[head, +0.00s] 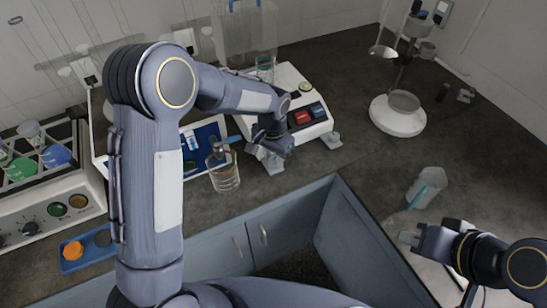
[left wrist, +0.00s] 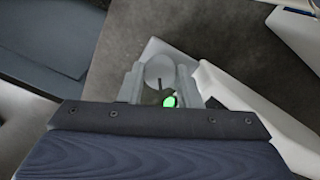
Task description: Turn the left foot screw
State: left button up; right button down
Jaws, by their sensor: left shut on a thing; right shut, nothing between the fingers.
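The white shaker (head: 321,129) with a red and a blue button stands on the dark counter. Its left foot (head: 275,168) shows below my left gripper (head: 266,153). In the left wrist view my left gripper (left wrist: 160,85) is shut on the pale round left foot screw (left wrist: 159,67), one finger on each side. A small green spot shows just below the screw head. In the head view the screw itself is hidden by the gripper. My right gripper (head: 409,238) is shut and empty at the lower right, away from the shaker.
A glass bottle (head: 222,168) stands close left of my left gripper, by a blue tray (head: 207,130). A white-based stand (head: 397,122) is at the back right. The counter right of the shaker is largely clear.

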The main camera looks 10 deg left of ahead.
aim_at(273, 159)
pick_arm(q)
jog(key=shift+m, duration=0.4)
jog(key=o, duration=1)
jog(key=shift+c, duration=0.2)
jog(key=shift+r, duration=0.1)
notch_tip(273, 159, up, 8)
jog(key=shift+a+f+b, duration=0.1)
jog(key=shift+f+b, duration=0.1)
jog(key=shift+b, duration=0.1)
